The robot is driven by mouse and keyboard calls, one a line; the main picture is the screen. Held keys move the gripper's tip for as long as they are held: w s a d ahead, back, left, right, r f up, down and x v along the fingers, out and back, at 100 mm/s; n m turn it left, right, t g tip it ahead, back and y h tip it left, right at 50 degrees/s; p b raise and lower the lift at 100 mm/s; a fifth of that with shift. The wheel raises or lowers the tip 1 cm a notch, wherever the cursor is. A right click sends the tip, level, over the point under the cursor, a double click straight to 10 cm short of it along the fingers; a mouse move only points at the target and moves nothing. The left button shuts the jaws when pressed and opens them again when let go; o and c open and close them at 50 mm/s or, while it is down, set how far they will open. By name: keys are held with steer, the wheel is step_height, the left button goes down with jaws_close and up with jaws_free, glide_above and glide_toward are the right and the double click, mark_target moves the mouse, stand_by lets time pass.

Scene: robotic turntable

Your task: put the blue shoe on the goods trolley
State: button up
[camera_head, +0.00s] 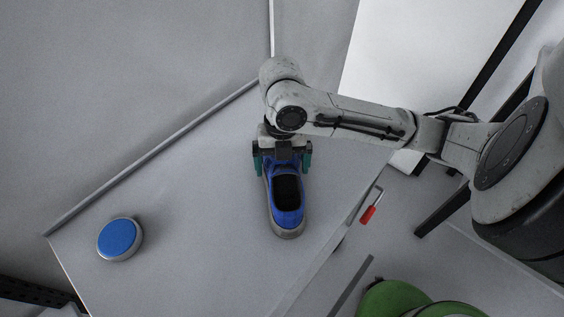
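A blue shoe (285,204) with a dark opening and grey sole lies on a grey tabletop (190,215), its opening end toward the bottom of the picture. My gripper (283,162) is over the shoe's upper end. Its two teal fingers are spread wide, one on each side of the shoe. I cannot tell whether they touch it. The gripper's body hides the shoe's far end. I cannot make out a goods trolley for certain in this view.
A round blue button-like disc (119,238) with a grey rim sits at the table's left. A raised strip (155,153) runs along the table's back edge. A red-tipped item (368,214) is by the right edge. Green round shapes (395,299) stand below right.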

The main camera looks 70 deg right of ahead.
step_height(320, 180, up, 12)
steer(key=d+p, duration=0.1)
steer(key=shift+w+d, duration=0.15)
steer(key=shift+w, duration=0.15)
stand_by(0.8)
